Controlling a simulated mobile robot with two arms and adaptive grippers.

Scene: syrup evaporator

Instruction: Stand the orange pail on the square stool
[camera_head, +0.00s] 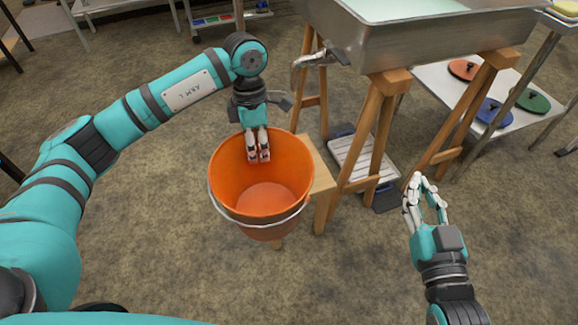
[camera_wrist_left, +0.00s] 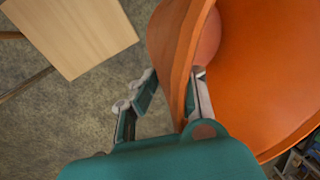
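The orange pail (camera_head: 235,178) is upright with its mouth up and its wire handle hanging at the near side. It appears held clear of the floor. My left gripper (camera_head: 259,158) is shut on its far rim. In the left wrist view the fingers (camera_wrist_left: 172,88) straddle the wall of the pail (camera_wrist_left: 255,75). The square wooden stool (camera_head: 321,170) is behind and right of the pail, which partly hides it. The stool's pale top (camera_wrist_left: 75,30) shows apart from the pail in the left wrist view. My right gripper (camera_head: 424,184) appears open, empty, over floor at right.
A large metal pan (camera_head: 415,45) on wooden trestle legs (camera_head: 372,135) stands just behind and right of the stool. A grey step (camera_head: 355,160) is beneath it. A low shelf (camera_head: 460,105) with coloured lids is at right. Floor at front is clear.

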